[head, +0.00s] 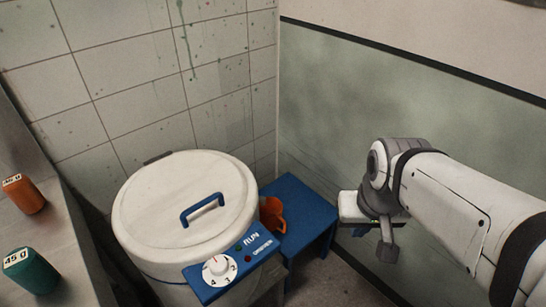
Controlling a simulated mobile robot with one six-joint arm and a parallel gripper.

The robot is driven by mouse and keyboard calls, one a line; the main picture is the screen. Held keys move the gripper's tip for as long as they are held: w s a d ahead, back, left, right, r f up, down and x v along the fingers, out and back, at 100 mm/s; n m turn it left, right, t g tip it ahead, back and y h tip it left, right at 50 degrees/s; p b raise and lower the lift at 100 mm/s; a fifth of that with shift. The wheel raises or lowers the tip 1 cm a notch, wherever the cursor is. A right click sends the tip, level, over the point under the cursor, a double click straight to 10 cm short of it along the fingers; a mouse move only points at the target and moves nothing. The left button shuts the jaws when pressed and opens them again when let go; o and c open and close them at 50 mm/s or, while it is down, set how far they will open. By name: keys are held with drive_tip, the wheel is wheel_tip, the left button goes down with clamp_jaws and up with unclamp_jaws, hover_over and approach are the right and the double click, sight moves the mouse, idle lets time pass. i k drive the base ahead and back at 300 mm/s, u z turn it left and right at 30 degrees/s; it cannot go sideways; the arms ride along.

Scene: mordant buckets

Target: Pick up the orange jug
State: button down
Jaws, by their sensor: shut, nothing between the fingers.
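The orange jug (272,213) stands on the blue stool (308,213), just right of the white drum. The drum's edge hides part of its left side. My gripper (386,243) is to the right of the jug and apart from it, at the end of my white arm, pointing down. It is shut and empty; its fingers show only small and dark.
The white drum (150,225) has a lid with a blue handle and a blue control panel (232,262) with a dial at its front. An orange weight (24,195) and a teal weight (31,271) stand on a grey counter at left. Walls close in behind and right; some floor is free at lower right.

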sight(273, 218)
drive_tip(key=z, duration=0.05)
drive_tip(key=k, duration=1.05)
drive_tip(key=u, duration=2.3)
drive_tip(key=k, duration=0.25)
drive_tip(key=u, duration=0.5)
drive_tip(key=i, duration=0.35)
drive_tip(key=u, duration=0.25)
drive_tip(key=k, duration=0.4)
drive_tip(key=z, duration=0.05)
